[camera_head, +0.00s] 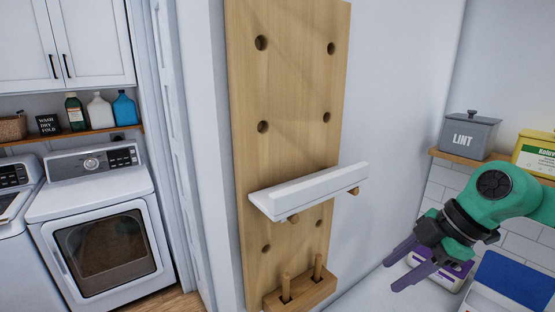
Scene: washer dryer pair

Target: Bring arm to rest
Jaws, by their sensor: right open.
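My right gripper (396,271) has purple fingers and hangs from a green and black arm that comes in from the right. Its fingers are apart and nothing shows between them. It is to the right of the wooden pegboard (290,90), clear of the white shelf (310,190) on that board. My left gripper and arm do not show.
The white shelf rests on wooden pegs, and a wooden box (312,291) with two pegs is below it. A grey LINT bin (466,138) stands on a wall shelf at the right. A blue-lidded container (515,277) is below my right arm. A dryer (100,225) stands at the left.

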